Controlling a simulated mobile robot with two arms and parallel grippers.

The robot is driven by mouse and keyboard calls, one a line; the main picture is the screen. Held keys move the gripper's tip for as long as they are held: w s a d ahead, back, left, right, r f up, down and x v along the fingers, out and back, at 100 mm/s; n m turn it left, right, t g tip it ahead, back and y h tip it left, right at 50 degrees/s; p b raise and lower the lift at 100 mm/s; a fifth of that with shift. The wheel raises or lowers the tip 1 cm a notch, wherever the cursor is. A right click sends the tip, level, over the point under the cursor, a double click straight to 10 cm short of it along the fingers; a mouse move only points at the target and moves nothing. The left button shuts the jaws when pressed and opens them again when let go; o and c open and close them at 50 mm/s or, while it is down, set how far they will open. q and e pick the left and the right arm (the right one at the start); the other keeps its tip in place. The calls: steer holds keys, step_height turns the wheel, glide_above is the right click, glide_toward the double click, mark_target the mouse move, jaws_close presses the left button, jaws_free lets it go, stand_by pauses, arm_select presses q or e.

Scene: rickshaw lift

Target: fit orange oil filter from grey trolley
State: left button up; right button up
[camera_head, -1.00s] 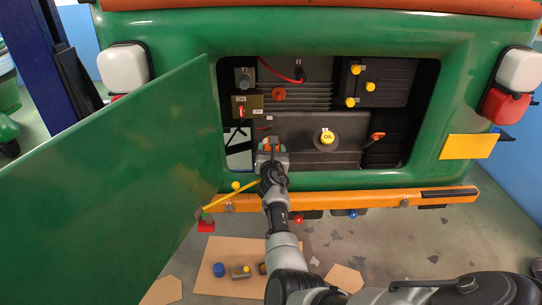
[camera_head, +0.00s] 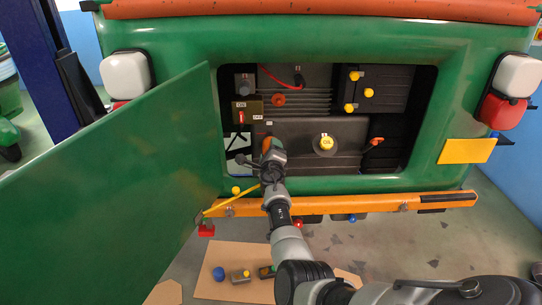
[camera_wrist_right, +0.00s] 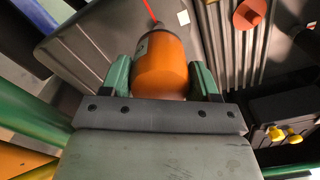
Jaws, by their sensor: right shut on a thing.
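The orange oil filter (camera_wrist_right: 163,66) is between the green-padded fingers of my right gripper (camera_wrist_right: 163,78), which is shut on it, in the right wrist view. In the head view my right gripper (camera_head: 272,152) is inside the open engine bay at its lower left, with a bit of the orange filter (camera_head: 267,144) showing. The filter is beside the grey engine block (camera_head: 300,130); I cannot tell whether they touch. The grey trolley is not visible in these frames. My left gripper is not in view.
The green door (camera_head: 130,170) hangs open at left. An orange bumper (camera_head: 350,203) runs below the bay. A yellow oil cap (camera_head: 326,143) sits on the engine, with a red-handled switch (camera_head: 241,116) at left. A cardboard sheet (camera_head: 225,260) with small parts lies on the floor.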

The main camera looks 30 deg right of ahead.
steer(key=b+x, duration=0.2)
steer(key=x, duration=0.1)
steer(key=shift+w+f, duration=0.2)
steer(key=shift+f, duration=0.05)
steer(key=shift+w+d+r+b, duration=0.1)
steer(key=shift+w+d+b, duration=0.35)
steer(key=shift+b, duration=0.3)
steer(key=shift+w+r, duration=0.1)
steer(key=shift+w, duration=0.25)
steer(key=shift+r, duration=0.15)
stand_by(0.4)
steer(key=shift+w+d+b, duration=0.25)
steer(key=shift+w+b, duration=0.05)
steer(key=shift+w, duration=0.1)
stand_by(1.6)
